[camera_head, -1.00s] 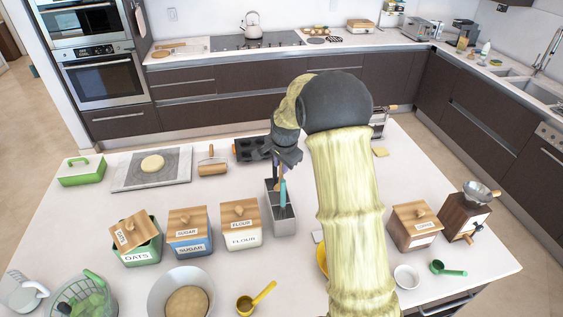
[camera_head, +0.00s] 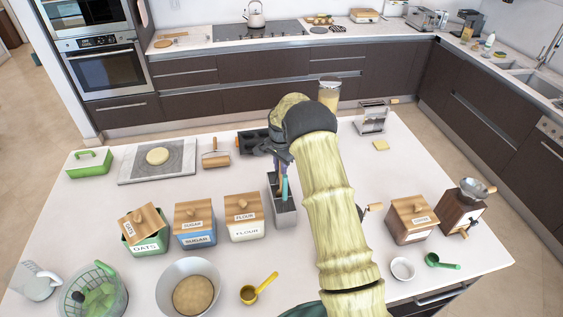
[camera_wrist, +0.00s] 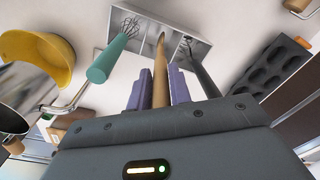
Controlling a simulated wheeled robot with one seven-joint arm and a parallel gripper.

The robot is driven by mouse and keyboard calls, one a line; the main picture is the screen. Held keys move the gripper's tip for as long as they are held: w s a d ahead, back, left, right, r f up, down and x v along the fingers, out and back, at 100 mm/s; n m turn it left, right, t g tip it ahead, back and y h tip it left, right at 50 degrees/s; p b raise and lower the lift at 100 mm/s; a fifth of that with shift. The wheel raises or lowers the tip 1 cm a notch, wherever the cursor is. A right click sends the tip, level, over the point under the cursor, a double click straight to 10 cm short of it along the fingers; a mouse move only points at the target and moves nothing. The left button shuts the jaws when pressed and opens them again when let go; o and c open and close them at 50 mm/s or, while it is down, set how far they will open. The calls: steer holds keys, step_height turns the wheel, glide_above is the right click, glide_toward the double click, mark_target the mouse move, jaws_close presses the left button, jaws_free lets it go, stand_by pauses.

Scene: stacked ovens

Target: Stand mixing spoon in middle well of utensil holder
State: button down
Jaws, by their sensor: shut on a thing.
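The mixing spoon shows as a wooden handle (camera_wrist: 160,80) between my gripper's purple fingers in the wrist view. My gripper (camera_wrist: 157,90) is shut on it. The spoon's far end overlaps the middle well of the metal utensil holder (camera_wrist: 188,22); how deep it reaches, I cannot tell. A teal-handled whisk (camera_wrist: 113,58) stands in the well left of the spoon, and a black-handled utensil (camera_wrist: 200,72) in the well to the right. In the head view my gripper (camera_head: 275,150) is above the back of the holder (camera_head: 286,220), and the spoon is mostly hidden.
Flour (camera_head: 243,217), sugar (camera_head: 195,224) and oats (camera_head: 143,232) canisters stand left of the holder. A muffin tin (camera_head: 252,142) lies behind it. A wooden canister (camera_head: 412,220) and a grinder (camera_head: 461,211) stand right.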

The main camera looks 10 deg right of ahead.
steer(key=shift+w+f+g, duration=0.3)
steer(key=shift+w+f, duration=0.15)
steer(key=shift+f, duration=0.15)
steer(key=c, duration=1.2)
jaws_free()
steer(key=shift+r+p, duration=2.55)
steer(key=shift+r, duration=2.5)
steer(key=shift+f, duration=0.1)
